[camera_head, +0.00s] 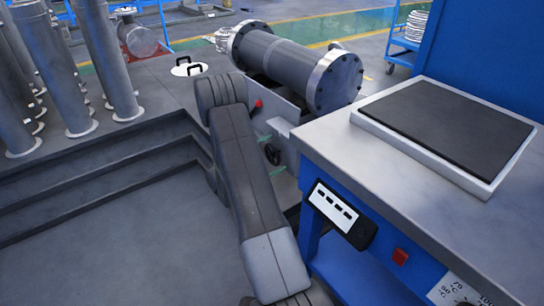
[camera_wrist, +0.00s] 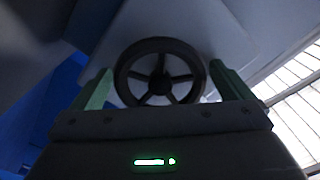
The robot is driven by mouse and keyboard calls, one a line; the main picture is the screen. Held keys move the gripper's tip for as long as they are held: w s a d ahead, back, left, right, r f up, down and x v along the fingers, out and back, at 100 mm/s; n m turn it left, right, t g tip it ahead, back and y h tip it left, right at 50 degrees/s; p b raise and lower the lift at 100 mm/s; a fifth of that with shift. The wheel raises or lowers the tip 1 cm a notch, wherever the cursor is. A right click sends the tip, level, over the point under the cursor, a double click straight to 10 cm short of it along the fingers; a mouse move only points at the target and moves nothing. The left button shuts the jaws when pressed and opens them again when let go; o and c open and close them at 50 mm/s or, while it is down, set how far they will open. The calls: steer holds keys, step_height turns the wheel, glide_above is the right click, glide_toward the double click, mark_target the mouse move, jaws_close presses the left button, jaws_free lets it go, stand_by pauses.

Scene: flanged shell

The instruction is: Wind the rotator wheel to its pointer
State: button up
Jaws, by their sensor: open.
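The rotator wheel is a small dark handwheel (camera_head: 272,154) on the side of the grey stand under the flanged shell (camera_head: 294,67). In the wrist view the wheel (camera_wrist: 160,77) is a dark ring with several spokes, facing me. My gripper (camera_wrist: 160,70) is open, with one green finger on each side of the wheel in the picture. A narrow gap shows between each finger and the rim; I cannot tell whether the fingertips reach the wheel's depth. I cannot make out the pointer in either view.
A workbench (camera_head: 335,150) with a dark-topped plate (camera_head: 450,125) stands close to the right of the wheel. A red knob (camera_head: 258,103) sits above the wheel on the stand. Upright grey pipes (camera_head: 105,60) stand at the left. The floor at lower left is clear.

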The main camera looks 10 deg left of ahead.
steer(key=c, duration=0.9)
steer(key=shift+c, duration=0.2)
